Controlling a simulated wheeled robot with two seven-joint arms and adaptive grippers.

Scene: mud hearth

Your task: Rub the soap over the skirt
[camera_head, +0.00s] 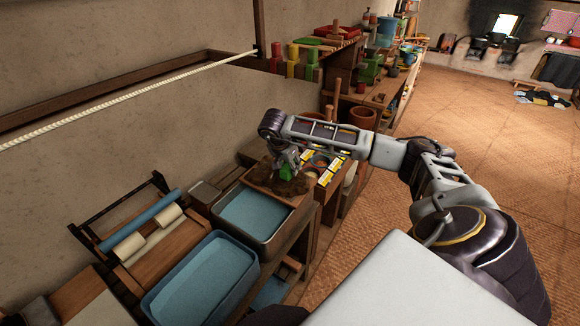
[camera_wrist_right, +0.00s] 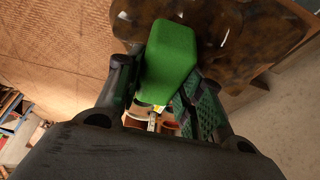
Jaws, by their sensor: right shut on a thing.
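My right gripper (camera_head: 285,163) is shut on a green block of soap (camera_head: 287,173) above the wooden washing board behind the near basins. In the right wrist view the soap (camera_wrist_right: 168,62) sits between the two fingers. A dark brown, mottled cloth, which looks like the skirt (camera_head: 296,187), lies spread on the board under the soap. The skirt (camera_wrist_right: 235,28) also shows beyond the soap in the right wrist view. I cannot tell whether the soap touches the cloth. My gripper and arm hide part of it. My left gripper is not in view.
A metal tub (camera_head: 255,213) of blue water stands in front of the board, and a larger blue basin (camera_head: 202,285) stands nearer. A rack with rolled cloths (camera_head: 133,243) is at left. A rope (camera_head: 120,102) crosses along the wall. Open woven floor (camera_head: 480,140) lies to the right.

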